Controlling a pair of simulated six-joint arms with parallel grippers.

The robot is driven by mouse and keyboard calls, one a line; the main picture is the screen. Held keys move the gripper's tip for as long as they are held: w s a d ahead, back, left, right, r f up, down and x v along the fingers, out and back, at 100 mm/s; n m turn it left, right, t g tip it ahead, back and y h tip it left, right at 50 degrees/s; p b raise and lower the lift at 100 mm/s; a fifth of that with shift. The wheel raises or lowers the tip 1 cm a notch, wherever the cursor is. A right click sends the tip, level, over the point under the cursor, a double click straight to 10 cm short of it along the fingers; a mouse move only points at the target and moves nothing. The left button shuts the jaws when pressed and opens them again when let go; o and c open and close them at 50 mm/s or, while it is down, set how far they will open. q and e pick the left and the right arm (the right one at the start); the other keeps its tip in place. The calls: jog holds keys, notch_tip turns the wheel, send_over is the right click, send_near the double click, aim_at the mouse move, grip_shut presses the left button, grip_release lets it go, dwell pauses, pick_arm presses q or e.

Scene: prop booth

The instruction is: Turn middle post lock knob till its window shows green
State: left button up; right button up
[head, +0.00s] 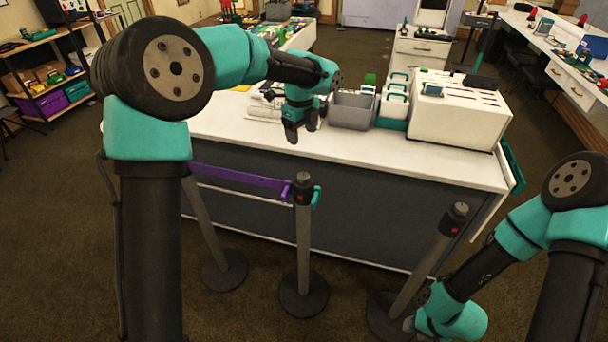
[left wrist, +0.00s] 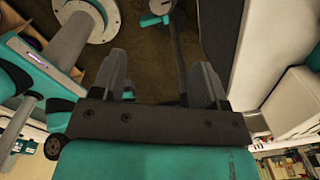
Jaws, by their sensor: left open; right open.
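The middle post (head: 303,240) stands upright on a round dark base in front of the counter. Its dark head (head: 303,186) carries a small red window (head: 299,202) and a teal knob (head: 316,197) on its right side. No green shows in the window. My left gripper (head: 300,132) hangs fingers down near the counter's front edge, above and behind the post head, apart from it. In the left wrist view its fingers (left wrist: 160,85) are spread with nothing between them. My right gripper (head: 409,324) is low near the right post's base; only a small part shows.
A purple belt (head: 240,178) runs from the left post (head: 204,225) to the middle post. The right post (head: 425,262) stands close to my right arm. The white-topped counter (head: 380,150) holds a grey bin (head: 351,111) and a white box (head: 459,112). Floor between the middle and right posts is clear.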

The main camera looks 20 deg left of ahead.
aim_at(303, 176)
pick_arm(q)
jog(key=f, duration=1.7)
jog(key=shift+w+d, duration=0.15)
jog(key=shift+w, duration=0.1)
jog(key=shift+c, duration=0.4)
jog(key=c, duration=0.9)
jog(key=shift+o, duration=0.2)
